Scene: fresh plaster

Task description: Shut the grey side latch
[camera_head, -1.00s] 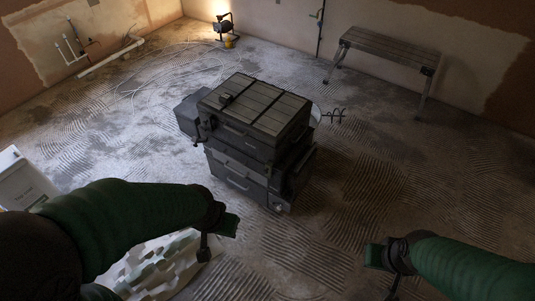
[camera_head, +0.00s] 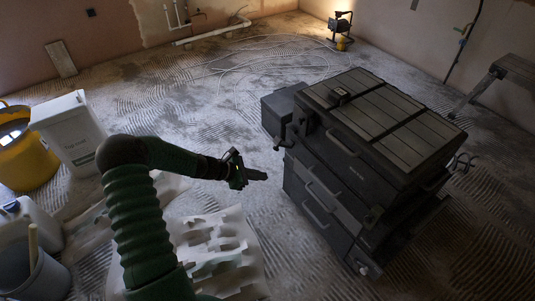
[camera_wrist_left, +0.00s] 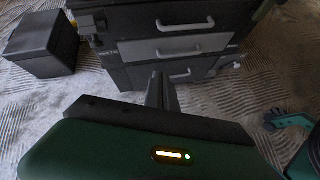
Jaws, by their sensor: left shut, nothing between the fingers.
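The dark tool box stack (camera_head: 372,130) stands on the floor at right in the head view, with a slatted lid and drawers with grey handles. A latch-like piece (camera_head: 285,143) sticks out at its left front corner. I cannot tell for certain whether it is the grey side latch, or how far open it is. In the left wrist view the drawer fronts (camera_wrist_left: 180,47) show ahead. My left gripper (camera_head: 260,176) is shut and empty, apart from the stack, left of its front. Its fingers (camera_wrist_left: 162,92) point toward the drawers. My right gripper does not show in the head view.
A dark side box (camera_head: 281,108) adjoins the stack's left side; it also shows in the wrist view (camera_wrist_left: 42,45). A white container (camera_head: 70,130), yellow bucket (camera_head: 28,165) and patterned sheet (camera_head: 215,250) lie left. A teal-green shape (camera_wrist_left: 288,120) at right is unclear.

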